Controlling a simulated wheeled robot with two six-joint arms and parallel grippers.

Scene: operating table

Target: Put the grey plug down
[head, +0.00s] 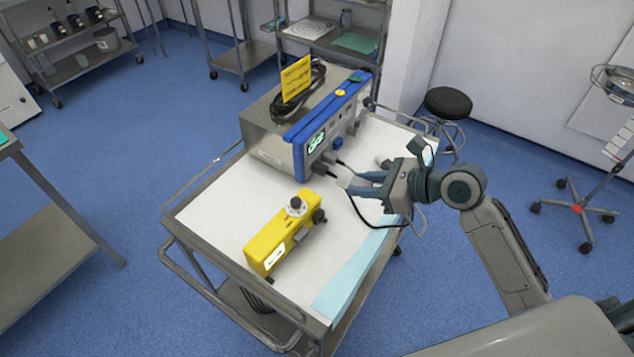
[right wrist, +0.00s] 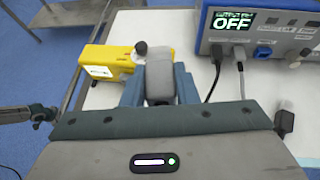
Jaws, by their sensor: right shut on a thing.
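My right gripper (head: 357,184) is shut on the grey plug (right wrist: 160,82) and holds it over the white cart top. The right wrist view shows the plug as a grey block between the two blue-grey fingers; in the head view the fingers largely hide it. Whether the plug touches the cart top I cannot tell. A dark cable hangs below the gripper in the head view. My left gripper is not in the head view.
The cart (head: 222,232) carries a yellow box (head: 279,240) with a black knob, and a blue-fronted device (head: 315,128) whose display reads OFF in the right wrist view. Leads run from the device's front. A light blue strip (head: 345,282) lies along the near right edge; white surface around the yellow box is clear.

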